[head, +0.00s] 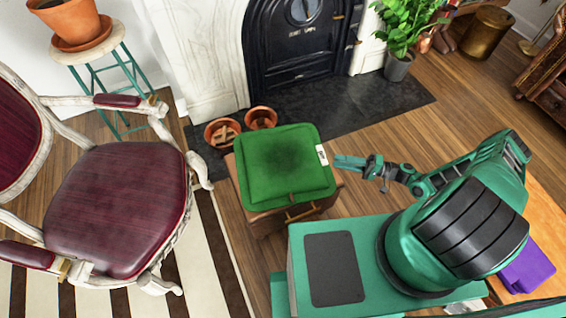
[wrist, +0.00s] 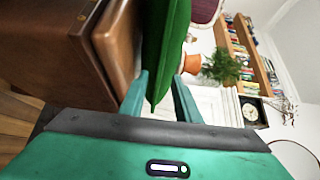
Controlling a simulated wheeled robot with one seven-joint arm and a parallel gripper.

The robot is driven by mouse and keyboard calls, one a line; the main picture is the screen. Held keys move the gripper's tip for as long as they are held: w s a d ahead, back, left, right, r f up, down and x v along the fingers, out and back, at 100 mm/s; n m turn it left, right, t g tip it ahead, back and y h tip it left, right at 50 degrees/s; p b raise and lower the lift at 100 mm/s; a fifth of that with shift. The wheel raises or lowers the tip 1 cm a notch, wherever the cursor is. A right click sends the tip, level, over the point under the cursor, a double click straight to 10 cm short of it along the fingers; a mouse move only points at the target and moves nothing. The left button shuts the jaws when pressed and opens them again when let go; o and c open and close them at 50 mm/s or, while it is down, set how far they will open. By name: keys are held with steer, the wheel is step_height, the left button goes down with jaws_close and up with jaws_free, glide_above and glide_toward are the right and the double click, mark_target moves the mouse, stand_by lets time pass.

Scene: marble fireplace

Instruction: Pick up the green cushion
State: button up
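The green cushion (head: 285,163) lies flat on a brown wooden chest (head: 262,222), with a white label on its right edge. My gripper (head: 340,162) is at that right edge, its fingers pointing left toward the cushion. In the wrist view the cushion (wrist: 166,50) is seen edge-on, and its near edge reaches in between the two teal fingers (wrist: 160,80). The fingers are apart, one on each side of the edge. A gap shows by the right finger; the left finger is close to the cushion, and I cannot tell whether it touches.
The chest (wrist: 75,50) is close beside the left finger in the wrist view. Terracotta pots (head: 222,132) stand behind the chest by the fireplace (head: 300,45). A red armchair (head: 120,205) is at left. A purple item (head: 527,268) lies on a wooden surface at right.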

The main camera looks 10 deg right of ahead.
steer(key=shift+x, duration=2.9)
steer(key=shift+w+f, duration=0.1)
jaws_close()
